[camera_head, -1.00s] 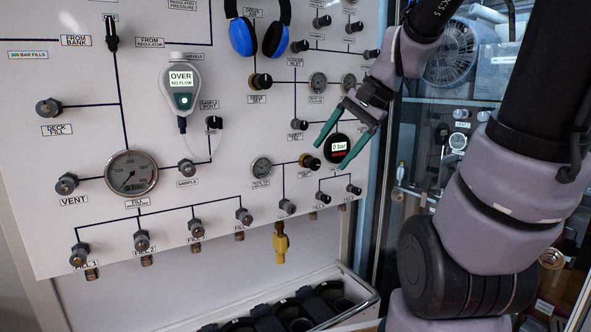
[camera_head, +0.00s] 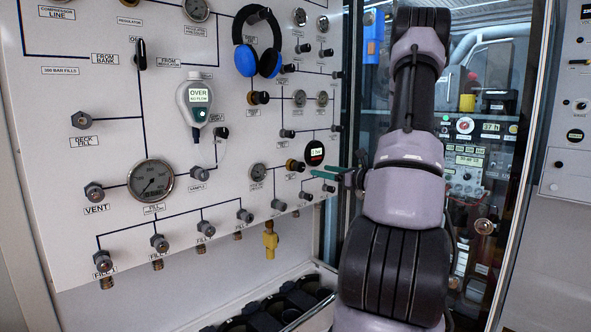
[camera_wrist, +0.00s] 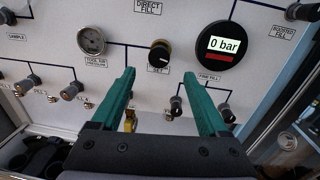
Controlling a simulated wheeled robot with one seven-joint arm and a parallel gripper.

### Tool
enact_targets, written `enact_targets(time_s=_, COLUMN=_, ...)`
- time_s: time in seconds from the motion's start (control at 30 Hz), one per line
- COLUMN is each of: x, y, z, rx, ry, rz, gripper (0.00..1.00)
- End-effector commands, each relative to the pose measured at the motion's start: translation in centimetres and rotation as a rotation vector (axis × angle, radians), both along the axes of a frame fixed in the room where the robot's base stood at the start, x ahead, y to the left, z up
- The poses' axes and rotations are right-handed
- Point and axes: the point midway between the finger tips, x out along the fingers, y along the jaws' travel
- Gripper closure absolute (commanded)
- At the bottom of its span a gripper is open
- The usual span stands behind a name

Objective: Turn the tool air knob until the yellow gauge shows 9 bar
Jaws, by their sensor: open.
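A black knob with a brass collar (camera_wrist: 159,53), labelled SET, sits on the panel between a small dial gauge (camera_wrist: 91,41) and a round black display (camera_wrist: 221,45) reading 0 bar above a red band. The dial's label appears to read tool air. In the head view the knob (camera_head: 294,165) is left of and below the display (camera_head: 315,153). My gripper (camera_wrist: 162,78) is open and empty. Its teal fingers point at the panel, with the knob beyond and slightly above the gap, apart from them. A yellow fitting (camera_head: 270,240) hangs below the panel; I see no clearly yellow gauge.
A large dial gauge (camera_head: 151,181) and blue headphones (camera_head: 257,45) are farther left. A black bin tray (camera_head: 300,318) lies below. A glass cabinet (camera_head: 480,150) stands to the right.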

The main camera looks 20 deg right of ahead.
Motion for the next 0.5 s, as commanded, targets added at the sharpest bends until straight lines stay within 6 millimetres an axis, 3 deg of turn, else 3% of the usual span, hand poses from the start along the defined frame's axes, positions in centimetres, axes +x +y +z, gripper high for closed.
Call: enact_targets(time_s=0.5, x=7.8, y=3.7, z=0.0, rx=-0.002, ry=0.0, rz=0.006, gripper=0.22)
